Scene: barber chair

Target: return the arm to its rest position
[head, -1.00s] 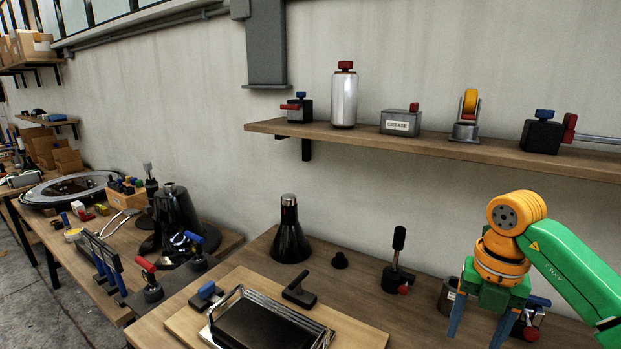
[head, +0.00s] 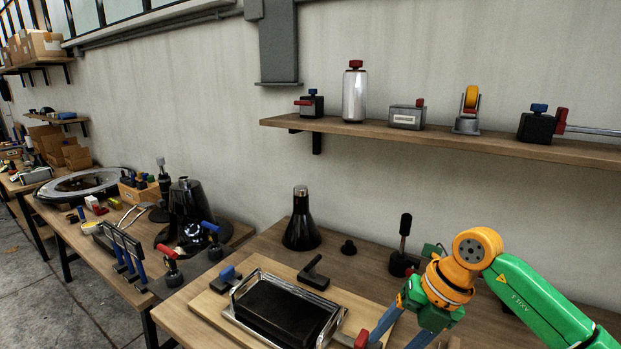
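My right arm (head: 540,305), green with orange joints, comes in from the lower right. Its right gripper (head: 394,342) points down and to the left over the front of the workbench, just right of the metal-framed tray. Its two blue fingers are apart, and I see nothing held between them. The fingertips are close to the bottom edge of the picture, so their lower ends are partly cut off. My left gripper is not in view.
The metal-framed tray (head: 335,325) with a black block lies on a wooden board. A black conical flask (head: 301,230) and a black-handled tool (head: 404,250) stand behind. A wall shelf (head: 430,138) holds several items. A cluttered bench (head: 100,240) stands left.

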